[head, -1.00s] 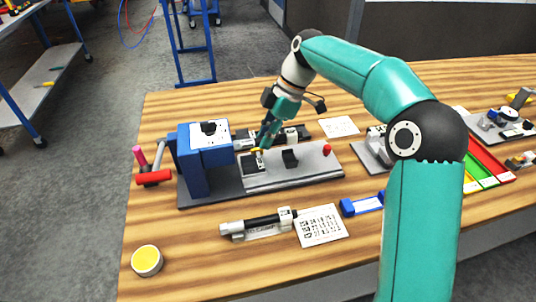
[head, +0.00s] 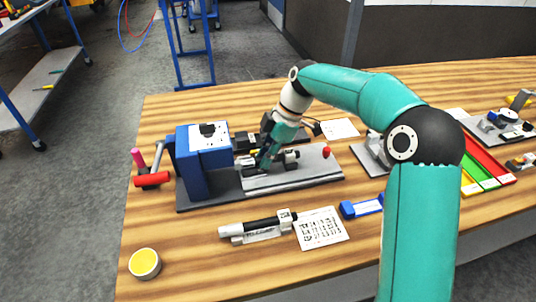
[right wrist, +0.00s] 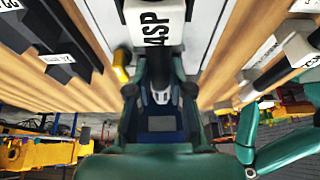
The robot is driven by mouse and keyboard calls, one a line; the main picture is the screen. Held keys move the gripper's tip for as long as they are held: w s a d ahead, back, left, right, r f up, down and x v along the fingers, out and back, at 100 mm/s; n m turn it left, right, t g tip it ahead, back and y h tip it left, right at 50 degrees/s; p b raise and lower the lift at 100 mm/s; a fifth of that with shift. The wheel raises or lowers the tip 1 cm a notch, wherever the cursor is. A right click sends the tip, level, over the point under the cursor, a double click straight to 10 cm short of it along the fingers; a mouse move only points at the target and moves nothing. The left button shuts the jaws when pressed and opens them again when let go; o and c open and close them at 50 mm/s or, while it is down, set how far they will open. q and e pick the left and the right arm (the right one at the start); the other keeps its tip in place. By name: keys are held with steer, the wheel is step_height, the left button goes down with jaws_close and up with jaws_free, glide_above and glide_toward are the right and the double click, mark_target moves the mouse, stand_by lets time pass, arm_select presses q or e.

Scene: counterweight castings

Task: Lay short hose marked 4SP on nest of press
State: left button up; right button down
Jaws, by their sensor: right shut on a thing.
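The blue press (head: 197,165) stands at the left of the table on a dark base with a light plate (head: 310,172). Dark nest blocks sit on that plate, mostly covered by the gripper. My right gripper (head: 264,163) is low over the plate and shut on the short hose (head: 291,155), whose light end shows to its right. In the right wrist view, its white collar (right wrist: 155,25) reads 4SP, just beyond the fingers. The hose lies along the plate at nest height; whether it touches the nest is hidden. My left gripper is out of view.
Another hose (head: 265,224) lies on a holder in front, beside a printed card (head: 322,228). A blue block (head: 361,206), a red knob (head: 326,152) on the plate, a red-handled lever (head: 152,179) and a yellow-topped tin (head: 145,263) stand around. Coloured trays (head: 488,165) are at right.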

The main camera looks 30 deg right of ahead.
steer(key=shift+s+f, duration=0.1)
steer(key=shift+f, duration=0.25)
steer(key=c, duration=1.1)
jaws_free()
steer(key=shift+f, duration=0.15)
steer(key=shift+o, duration=0.2)
steer(key=shift+r, duration=0.45)
steer(key=p+v, duration=0.2)
steer(key=v, duration=1)
steer(key=shift+r, duration=0.3)
